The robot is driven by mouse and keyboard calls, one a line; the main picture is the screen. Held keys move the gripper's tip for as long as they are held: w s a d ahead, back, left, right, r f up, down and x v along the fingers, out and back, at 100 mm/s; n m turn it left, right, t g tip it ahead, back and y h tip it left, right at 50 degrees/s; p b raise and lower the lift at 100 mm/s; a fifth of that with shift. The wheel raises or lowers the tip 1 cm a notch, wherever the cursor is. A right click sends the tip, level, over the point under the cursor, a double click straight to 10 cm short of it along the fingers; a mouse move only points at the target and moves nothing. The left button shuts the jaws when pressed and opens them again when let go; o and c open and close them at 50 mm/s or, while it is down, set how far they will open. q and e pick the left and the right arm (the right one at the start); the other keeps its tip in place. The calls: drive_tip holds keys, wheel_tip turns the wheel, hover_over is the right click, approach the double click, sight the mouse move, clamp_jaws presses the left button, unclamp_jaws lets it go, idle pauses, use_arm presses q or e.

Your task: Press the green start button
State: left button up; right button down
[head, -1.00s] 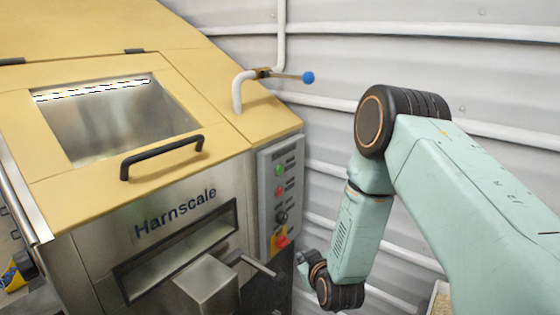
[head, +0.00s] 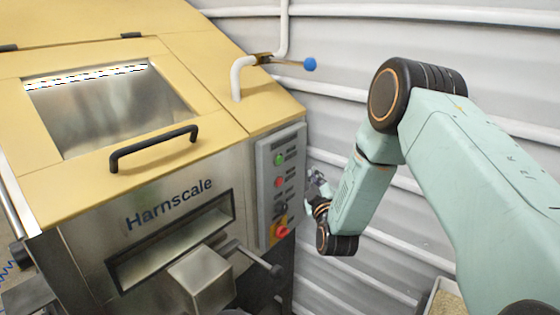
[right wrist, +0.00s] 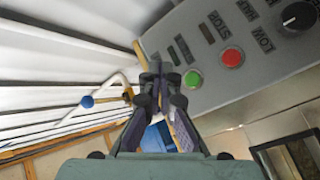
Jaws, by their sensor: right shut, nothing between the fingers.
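The green start button (head: 279,159) is at the top of the grey control panel (head: 265,205) on the right side of the hopper. It also shows in the right wrist view (right wrist: 193,79), just right of my fingertips. My right gripper (head: 317,178) is beside the panel's right edge in the head view, partly hidden by its own wrist. In the right wrist view its fingers (right wrist: 159,76) are together, with nothing between them. They look apart from the button, but the exact depth gap is hard to tell. My left gripper is not in view.
Below the green button are a red button (head: 279,181), a black knob and a red-and-yellow switch (head: 280,232). A lever with a blue ball (head: 310,64) stands above the panel. A black lid handle (head: 154,147) and a metal crank (head: 262,259) stick out from the hopper.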

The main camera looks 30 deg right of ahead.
sight(280, 160)
drive_tip(key=w+a+b, duration=0.3)
drive_tip(key=w+b, duration=0.2)
drive_tip(key=w, duration=0.3)
drive_tip(key=shift+a, duration=0.15)
idle(0.4)
drive_tip(key=shift+d+f, duration=0.1)
drive_tip(key=shift+d, duration=0.15)
drive_tip(key=shift+w+a, duration=0.1)
drive_tip(key=shift+a, duration=0.1)
drive_tip(key=shift+d, duration=0.15)
idle(0.5)
drive_tip(key=shift+w, duration=0.15)
drive_tip(key=shift+w+a, duration=0.2)
